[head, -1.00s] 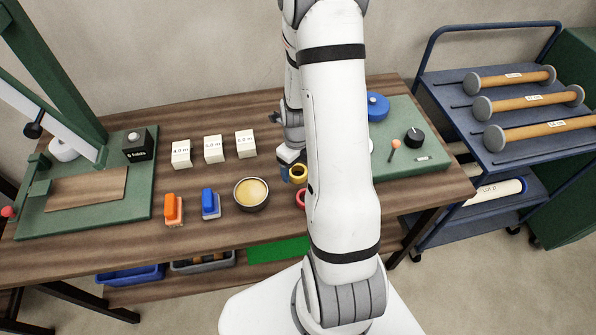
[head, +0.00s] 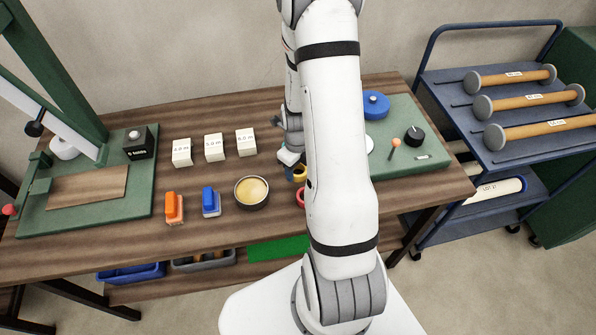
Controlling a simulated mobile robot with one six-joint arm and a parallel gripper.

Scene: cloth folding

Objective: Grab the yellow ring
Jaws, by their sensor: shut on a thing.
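The yellow ring (head: 300,173) shows just left of my arm link, around the middle of the table, and the link partly covers it. My gripper (head: 293,169) is low at the yellow ring and shut on it. The fingertips are small and partly hidden, so the exact grip on the rim does not show. I cannot tell whether the ring touches the table.
A red ring (head: 301,197) lies just in front, partly behind my arm. A round tin (head: 251,193), blue stamp (head: 211,203) and orange stamp (head: 174,208) stand to the left. White blocks (head: 214,147) stand behind. A green board (head: 430,150) lies right.

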